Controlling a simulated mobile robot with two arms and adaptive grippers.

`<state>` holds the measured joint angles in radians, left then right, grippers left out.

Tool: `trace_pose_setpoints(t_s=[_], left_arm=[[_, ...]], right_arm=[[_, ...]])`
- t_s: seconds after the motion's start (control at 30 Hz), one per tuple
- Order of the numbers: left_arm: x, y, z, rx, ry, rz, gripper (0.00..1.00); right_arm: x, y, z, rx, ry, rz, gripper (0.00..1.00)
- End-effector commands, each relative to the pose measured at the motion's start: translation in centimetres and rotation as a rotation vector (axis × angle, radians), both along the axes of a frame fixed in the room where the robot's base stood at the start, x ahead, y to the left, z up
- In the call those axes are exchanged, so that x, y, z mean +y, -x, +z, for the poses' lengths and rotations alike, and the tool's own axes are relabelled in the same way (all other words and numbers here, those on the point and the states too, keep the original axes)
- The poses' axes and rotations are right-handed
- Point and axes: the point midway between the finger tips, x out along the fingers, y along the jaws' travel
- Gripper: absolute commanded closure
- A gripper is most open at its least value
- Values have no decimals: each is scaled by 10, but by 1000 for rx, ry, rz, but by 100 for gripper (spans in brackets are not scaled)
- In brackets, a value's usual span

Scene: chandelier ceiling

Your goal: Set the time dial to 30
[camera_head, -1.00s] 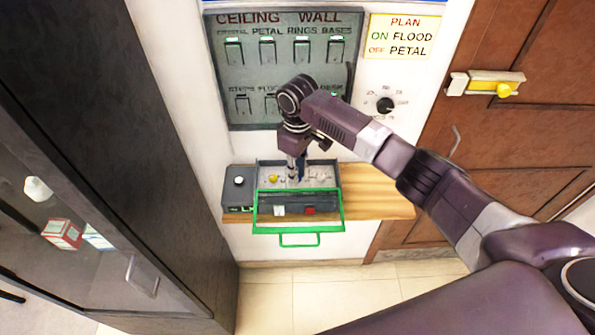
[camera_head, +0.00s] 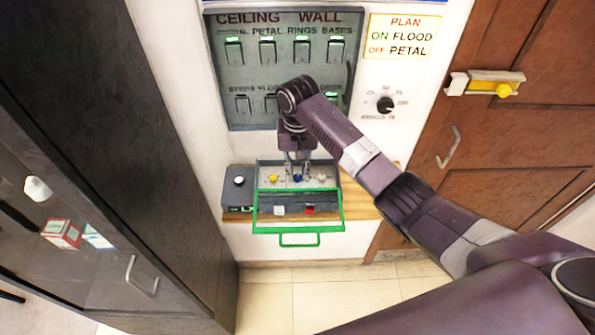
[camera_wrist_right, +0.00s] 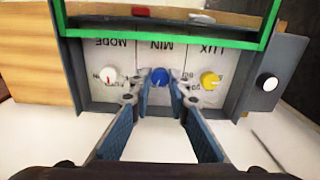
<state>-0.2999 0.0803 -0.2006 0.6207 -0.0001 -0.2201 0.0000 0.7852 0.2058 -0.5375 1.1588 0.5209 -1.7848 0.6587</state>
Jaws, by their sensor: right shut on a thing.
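The blue dial (camera_head: 298,178) sits in the middle of the grey control box, between a yellow dial (camera_head: 274,178) and a white dial (camera_head: 321,177). In the wrist view the blue dial (camera_wrist_right: 160,76) is under the upside-down label MIN (camera_wrist_right: 158,45). My right gripper (camera_head: 297,172) points down, with one fingertip on each side of the blue dial. In the wrist view my right gripper (camera_wrist_right: 161,84) is shut on it. The dial's exact setting is too small to read. My left gripper is not in view.
The green-framed cover (camera_head: 299,240) is open at the box front. A black box with a white knob (camera_head: 238,181) stands left of it on the wooden shelf (camera_head: 362,207). Above are a grey switch panel (camera_head: 282,80) and a black wall knob (camera_head: 385,105). A dark cabinet (camera_head: 110,130) stands left.

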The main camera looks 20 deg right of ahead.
Motion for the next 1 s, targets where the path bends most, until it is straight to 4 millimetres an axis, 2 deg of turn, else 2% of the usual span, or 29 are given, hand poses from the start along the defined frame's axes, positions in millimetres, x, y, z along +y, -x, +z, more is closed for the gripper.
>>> trace_pose_setpoints(t_s=[1.0], left_arm=[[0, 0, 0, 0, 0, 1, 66]], right_arm=[[1, -1, 1, -3, 0, -946, 100]])
